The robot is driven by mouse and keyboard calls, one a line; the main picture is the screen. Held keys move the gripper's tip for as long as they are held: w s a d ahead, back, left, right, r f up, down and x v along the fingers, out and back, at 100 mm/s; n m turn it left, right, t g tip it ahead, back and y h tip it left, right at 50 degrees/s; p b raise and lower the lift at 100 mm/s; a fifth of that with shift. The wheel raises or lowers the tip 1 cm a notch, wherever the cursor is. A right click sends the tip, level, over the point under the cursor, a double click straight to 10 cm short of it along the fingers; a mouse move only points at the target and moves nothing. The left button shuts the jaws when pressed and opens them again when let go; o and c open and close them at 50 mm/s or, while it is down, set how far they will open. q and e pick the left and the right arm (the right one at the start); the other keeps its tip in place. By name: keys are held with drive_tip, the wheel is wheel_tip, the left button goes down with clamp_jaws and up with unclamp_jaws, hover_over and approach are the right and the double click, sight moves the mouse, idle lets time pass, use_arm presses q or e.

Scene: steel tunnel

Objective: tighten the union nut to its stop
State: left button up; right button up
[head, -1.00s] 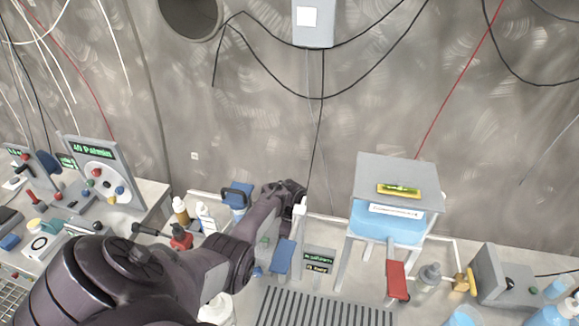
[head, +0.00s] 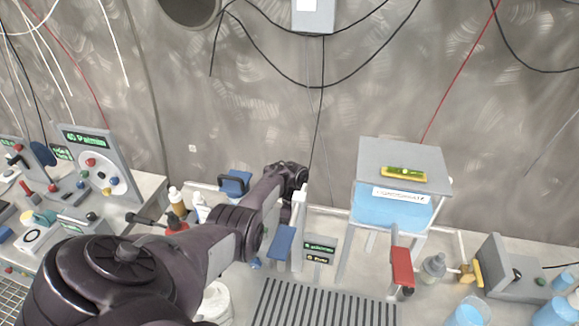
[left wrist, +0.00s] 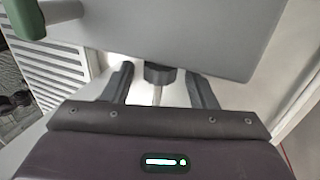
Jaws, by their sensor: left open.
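In the left wrist view a dark, ridged nut (left wrist: 159,73), which looks like the union nut, sits on a thin pale metal stem below the edge of a large grey panel (left wrist: 185,32). My left gripper (left wrist: 158,76) is open, with one finger on each side of the nut and a gap visible on both sides. Whether the fingers lie level with the nut in depth I cannot tell. In the head view my left arm reaches to a white upright post (head: 299,207); its fingers and the nut cannot be made out there. My right gripper is in neither view.
A blue tank on a stand (head: 390,207) with a red handle (head: 402,267) stands right of the arm. A slotted grate (head: 325,305) lies in front. Bottles (head: 177,203) and a blue-handled block (head: 235,184) stand behind the arm. Cups (head: 468,312) are at the right.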

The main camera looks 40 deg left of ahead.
use_arm(q)
drive_tip(key=v, duration=0.7)
drive_tip(key=shift+r, duration=0.4)
drive_tip(key=shift+w+a, duration=0.1)
drive_tip(key=shift+w, duration=0.05)
